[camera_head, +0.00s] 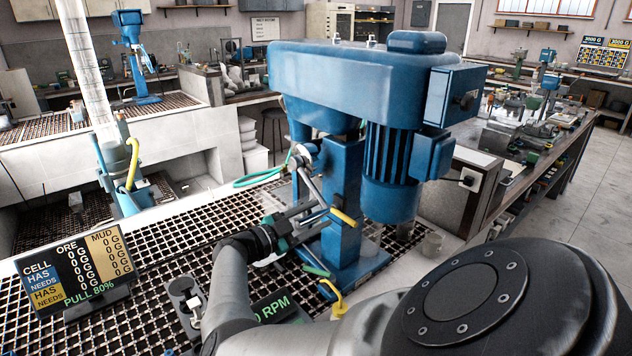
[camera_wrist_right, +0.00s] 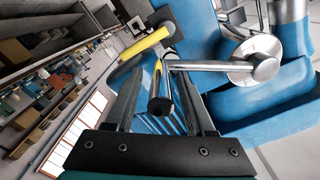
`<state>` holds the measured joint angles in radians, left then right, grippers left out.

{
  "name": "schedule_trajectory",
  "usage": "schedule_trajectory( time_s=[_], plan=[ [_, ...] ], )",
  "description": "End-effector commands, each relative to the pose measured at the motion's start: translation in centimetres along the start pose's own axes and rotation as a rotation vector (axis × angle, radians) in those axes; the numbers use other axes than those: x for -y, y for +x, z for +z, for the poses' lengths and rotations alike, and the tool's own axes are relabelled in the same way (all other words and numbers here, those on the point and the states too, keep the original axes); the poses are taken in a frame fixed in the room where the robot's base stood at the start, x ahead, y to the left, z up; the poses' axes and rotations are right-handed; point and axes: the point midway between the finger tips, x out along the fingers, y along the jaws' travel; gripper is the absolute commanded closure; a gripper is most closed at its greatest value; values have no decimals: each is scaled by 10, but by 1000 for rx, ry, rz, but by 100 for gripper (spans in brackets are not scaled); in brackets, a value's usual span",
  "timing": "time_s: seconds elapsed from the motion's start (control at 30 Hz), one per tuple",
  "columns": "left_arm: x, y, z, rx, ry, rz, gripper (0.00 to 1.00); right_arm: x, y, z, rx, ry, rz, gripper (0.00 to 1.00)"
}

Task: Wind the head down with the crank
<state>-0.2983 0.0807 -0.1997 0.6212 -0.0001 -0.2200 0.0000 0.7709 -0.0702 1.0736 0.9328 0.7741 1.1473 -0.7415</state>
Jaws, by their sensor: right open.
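The blue flotation machine (camera_head: 355,75) stands on the grated bench with its head raised above the base. The crank's hub (camera_head: 302,156) sits on the column's left side, and a silver arm runs down to the yellow crank grip (camera_head: 344,217). The hub (camera_wrist_right: 255,62), silver arm (camera_wrist_right: 195,65) and yellow grip (camera_wrist_right: 145,45) also show in the right wrist view. My right gripper (camera_head: 312,214) is open beside the crank. In the wrist view its spread fingers (camera_wrist_right: 160,78) lie just short of the crank arm and grip, without closing on either. My left gripper is out of view.
A display board (camera_head: 75,268) and a green-lettered RPM readout (camera_head: 272,310) stand on the grating. A yellow hooked fitting (camera_head: 338,300) is near the machine's base. A grey mug (camera_head: 433,243) stands to the right. A green hose (camera_head: 262,177) loops behind the crank.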

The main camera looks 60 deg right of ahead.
Motion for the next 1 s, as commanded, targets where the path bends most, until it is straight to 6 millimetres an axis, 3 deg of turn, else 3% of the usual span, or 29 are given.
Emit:
schedule_trajectory(
  time_s=[0.17,0.4,0.6,0.8,1.0],
  plan=[
    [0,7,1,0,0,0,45,-1,-28,2,4,1,-1,45],
    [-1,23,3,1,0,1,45,-1,-86,4,4,1,-2,45],
    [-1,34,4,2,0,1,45,0,-126,2,1,1,-1,45],
    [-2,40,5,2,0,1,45,0,-146,1,-1,1,1,45],
    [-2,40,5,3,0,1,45,1,-149,0,-2,1,1,45]
  ],
)
